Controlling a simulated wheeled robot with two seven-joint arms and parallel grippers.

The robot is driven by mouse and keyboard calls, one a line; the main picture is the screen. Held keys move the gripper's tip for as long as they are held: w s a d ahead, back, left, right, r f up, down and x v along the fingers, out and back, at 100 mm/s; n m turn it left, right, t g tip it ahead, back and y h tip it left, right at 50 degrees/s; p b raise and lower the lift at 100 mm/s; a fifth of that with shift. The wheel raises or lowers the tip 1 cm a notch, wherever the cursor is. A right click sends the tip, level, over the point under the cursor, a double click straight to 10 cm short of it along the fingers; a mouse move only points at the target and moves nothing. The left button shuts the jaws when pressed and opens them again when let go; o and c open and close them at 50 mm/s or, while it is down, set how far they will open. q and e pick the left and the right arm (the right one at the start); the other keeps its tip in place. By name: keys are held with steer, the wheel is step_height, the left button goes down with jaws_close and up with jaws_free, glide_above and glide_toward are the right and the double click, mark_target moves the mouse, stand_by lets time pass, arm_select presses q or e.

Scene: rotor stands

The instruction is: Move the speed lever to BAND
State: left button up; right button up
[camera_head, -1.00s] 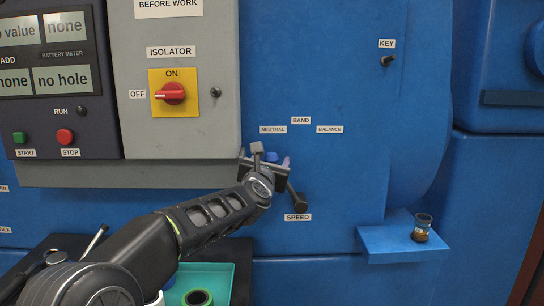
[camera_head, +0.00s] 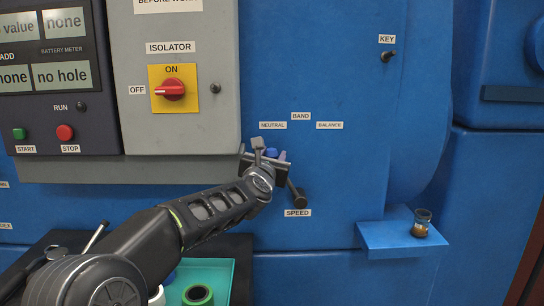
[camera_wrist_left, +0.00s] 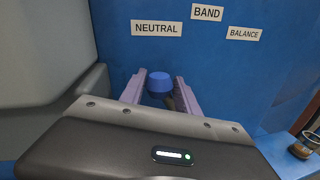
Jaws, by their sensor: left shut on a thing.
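The speed lever has a blue knob (camera_head: 271,153), and its dark pivot (camera_head: 299,201) sits just above the SPEED label (camera_head: 297,213). The lever leans up and left, with its knob below the NEUTRAL label (camera_head: 272,125). The BAND label (camera_head: 301,116) is up and right of the knob. My left gripper (camera_head: 272,155) is shut on the lever at its knob. In the left wrist view the blue knob (camera_wrist_left: 159,82) stands between the two pale purple fingers, and the lever's shaft is mostly hidden. My right gripper is not in view.
The BALANCE label (camera_head: 329,125) is right of BAND. A grey isolator box (camera_head: 215,120) stands close on the left. A blue shelf (camera_head: 385,238) with a small jar (camera_head: 421,224) juts out at lower right. A teal tray (camera_head: 222,275) lies below my left arm.

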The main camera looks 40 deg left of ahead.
arm_select(q)
jaws_close()
steer(key=shift+w+d+r+m+p, duration=0.2)
steer(key=shift+d+r+m+p, duration=0.1)
steer(key=shift+p, duration=0.45)
steer(key=w+d+m+p, duration=0.1)
steer(key=p, duration=0.1)
steer(key=w+d+r+m+p, duration=0.1)
steer(key=p, duration=0.1)
steer(key=d+m+p, duration=0.1)
steer(key=p, duration=0.1)
steer(key=shift+w+d+r+g+p, duration=0.3)
steer(key=shift+w+r+g, duration=0.05)
steer(key=shift+w+g, duration=0.05)
steer(key=shift+w+d+m+p, duration=0.45)
steer(key=shift+d+m+p, duration=0.15)
steer(key=shift+p, duration=0.15)
steer(key=shift+w+d+f+m+g+p, duration=0.2)
steer(key=shift+w+d+m+g+p, duration=0.1)
steer(key=shift+d+m+p, duration=0.1)
steer(key=shift+a, duration=0.1)
steer(key=o, duration=1.1)
jaws_free()
steer(key=shift+s, duration=0.1)
steer(key=shift+o, duration=0.5)
steer(key=shift+r, duration=0.1)
